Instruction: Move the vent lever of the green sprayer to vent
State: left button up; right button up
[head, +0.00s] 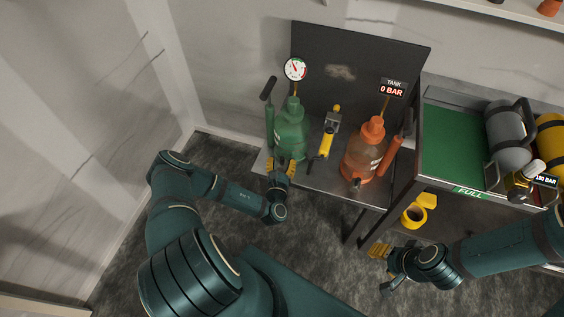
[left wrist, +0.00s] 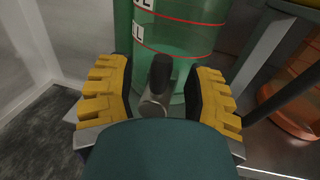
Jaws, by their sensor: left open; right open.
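The green sprayer (head: 290,128) stands upright on the left of the grey bench, with a round gauge (head: 295,69) above it. My left gripper (head: 281,166) is at the sprayer's front, low on the tank. In the left wrist view, the green tank (left wrist: 180,30) fills the top middle. A dark lever with a round metal base (left wrist: 158,85) stands between the open yellow fingers of the left gripper (left wrist: 160,95), with gaps on both sides. I cannot read any lever marks. My right gripper (head: 383,268) is open and empty, low in front of the bench.
An orange sprayer (head: 364,150) stands to the right on the bench, under a "0 BAR" sign (head: 392,88). A yellow and grey tool (head: 328,137) lies between the sprayers. A green-topped rack (head: 455,140) with cylinders is at the right. A yellow cup (head: 413,215) sits below.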

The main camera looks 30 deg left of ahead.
pick_arm(q)
jog(key=shift+w+a, duration=0.2)
jog(key=shift+w, duration=0.2)
grip_shut()
